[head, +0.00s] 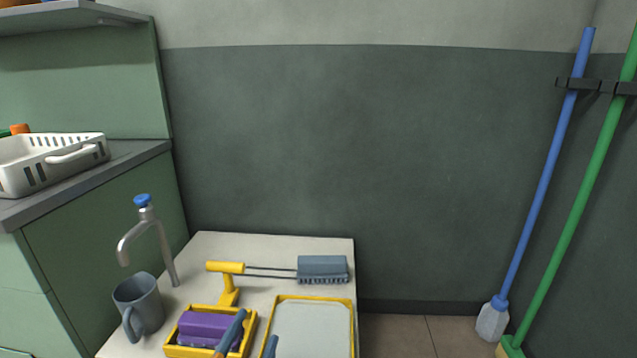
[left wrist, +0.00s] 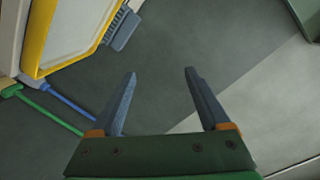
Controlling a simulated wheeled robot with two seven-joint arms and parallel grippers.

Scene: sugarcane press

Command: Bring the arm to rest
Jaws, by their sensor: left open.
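My left gripper (head: 252,340) shows at the bottom of the head view as two blue-grey fingers, one in front of the yellow caddy and one over the near left edge of the tray. In the left wrist view its two fingers (left wrist: 160,75) stand wide apart with nothing between them. It is open and empty. Most of the left arm is outside the head view. My right gripper is in neither view.
The pale table (head: 215,245) bears a yellow caddy (head: 200,350) with a purple sponge (head: 205,328), a yellow-rimmed tray (head: 312,325), a grey brush (head: 322,268), a grey mug (head: 140,303) and a tap (head: 160,240). Blue (head: 550,170) and green (head: 585,210) poles stand right.

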